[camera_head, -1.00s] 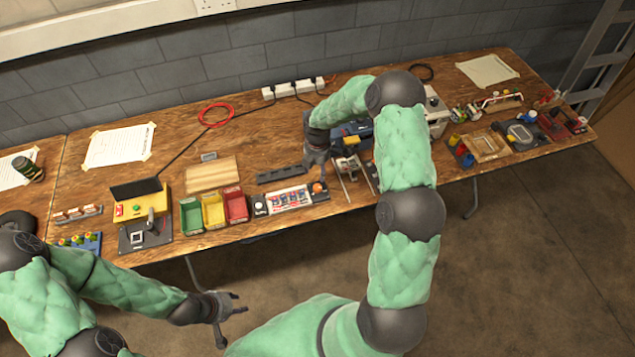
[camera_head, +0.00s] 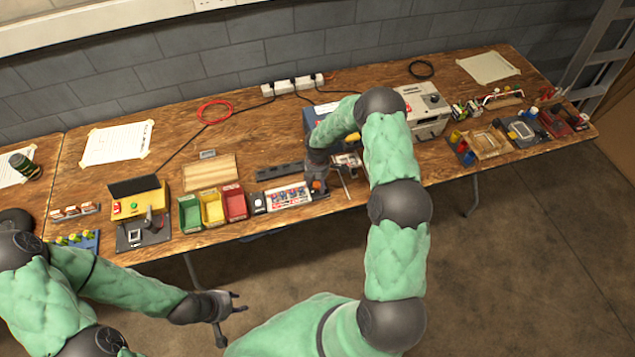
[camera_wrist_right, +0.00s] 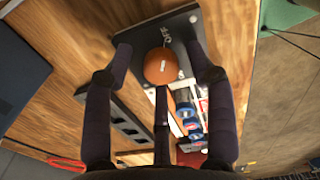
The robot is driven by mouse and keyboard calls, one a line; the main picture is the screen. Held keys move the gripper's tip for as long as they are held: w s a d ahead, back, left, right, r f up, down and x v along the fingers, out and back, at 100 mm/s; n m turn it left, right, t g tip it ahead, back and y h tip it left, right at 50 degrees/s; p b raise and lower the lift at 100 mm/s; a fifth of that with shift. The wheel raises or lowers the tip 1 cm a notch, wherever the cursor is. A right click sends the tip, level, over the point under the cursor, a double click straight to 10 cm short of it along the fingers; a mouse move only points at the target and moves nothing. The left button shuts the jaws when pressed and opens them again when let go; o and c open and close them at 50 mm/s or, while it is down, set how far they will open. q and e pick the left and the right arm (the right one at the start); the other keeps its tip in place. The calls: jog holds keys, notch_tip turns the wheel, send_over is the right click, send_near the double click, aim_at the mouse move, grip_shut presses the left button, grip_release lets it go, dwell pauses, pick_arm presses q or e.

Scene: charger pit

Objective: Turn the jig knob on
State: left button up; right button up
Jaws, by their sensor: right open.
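The jig knob (camera_wrist_right: 161,66) is a round orange knob with a small white mark, on a dark panel (camera_wrist_right: 183,26) marked "OFF" beside it. In the head view the knob (camera_head: 317,187) is at the right end of the jig, partly hidden by my right gripper (camera_head: 315,176). In the right wrist view my right gripper (camera_wrist_right: 160,75) is open, with its fingers spread around the knob's sides and one finger below it. I cannot tell whether any finger touches it. My left gripper (camera_head: 228,304) is open and empty, in front of the table.
Left of the knob are jig cells (camera_head: 290,197) and red, yellow and green bins (camera_head: 212,208). A dark slotted bar (camera_head: 280,171) lies behind.

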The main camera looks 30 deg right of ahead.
grip_shut()
